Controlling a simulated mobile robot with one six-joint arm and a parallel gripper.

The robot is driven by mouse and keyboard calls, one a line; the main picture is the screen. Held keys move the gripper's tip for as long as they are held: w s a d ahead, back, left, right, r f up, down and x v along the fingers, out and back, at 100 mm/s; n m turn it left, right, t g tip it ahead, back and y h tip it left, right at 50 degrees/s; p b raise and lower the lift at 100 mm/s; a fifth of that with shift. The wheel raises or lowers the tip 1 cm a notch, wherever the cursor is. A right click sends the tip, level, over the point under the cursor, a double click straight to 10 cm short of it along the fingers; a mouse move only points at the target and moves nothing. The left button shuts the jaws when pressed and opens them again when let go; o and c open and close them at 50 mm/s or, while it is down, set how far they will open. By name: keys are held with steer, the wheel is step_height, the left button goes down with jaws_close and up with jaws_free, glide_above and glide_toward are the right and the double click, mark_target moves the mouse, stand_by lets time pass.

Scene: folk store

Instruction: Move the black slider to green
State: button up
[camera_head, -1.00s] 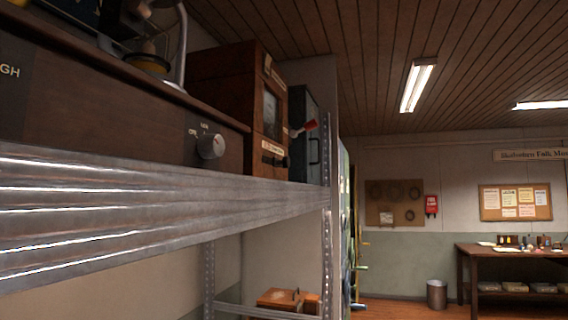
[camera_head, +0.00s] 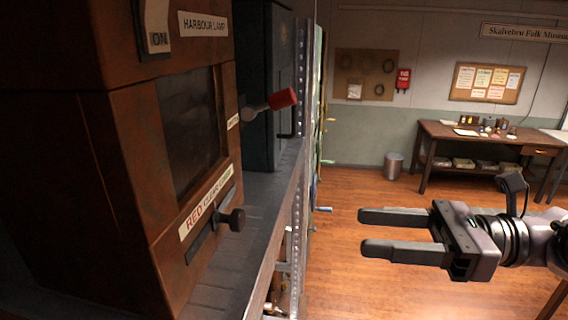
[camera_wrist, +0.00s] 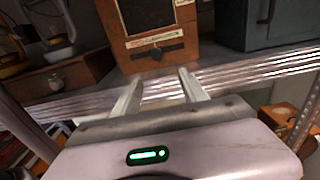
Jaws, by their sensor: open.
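The black slider (camera_head: 235,219) is a knob sticking out of a dark slot low on the front of a brown wooden box (camera_head: 125,150). The label above the slot (camera_head: 207,203) reads RED at its left end; the rest is small, and the far end looks like GREEN. The slider also shows in the wrist view (camera_wrist: 153,54), where it appears near the slot's middle. My gripper (camera_head: 364,232) is open and empty, to the right of the box and apart from it. In the wrist view my gripper (camera_wrist: 159,77) points toward the slot from just below it.
The box stands on a metal shelf (camera_head: 235,265) with a raised front edge. A red-handled lever (camera_head: 283,98) juts out beyond the box, by a dark cabinet (camera_head: 266,60). An ON switch (camera_head: 157,38) is above. The wooden floor (camera_head: 345,195) is open to the right.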

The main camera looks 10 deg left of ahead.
steer(key=p, duration=0.4)
glide_toward(243, 218)
steer(key=a, duration=0.7)
steer(key=shift+a+r, duration=0.1)
steer(key=shift+a, duration=0.3)
steer(key=shift+w+a, duration=0.2)
steer(key=shift+a, duration=0.1)
jaws_close()
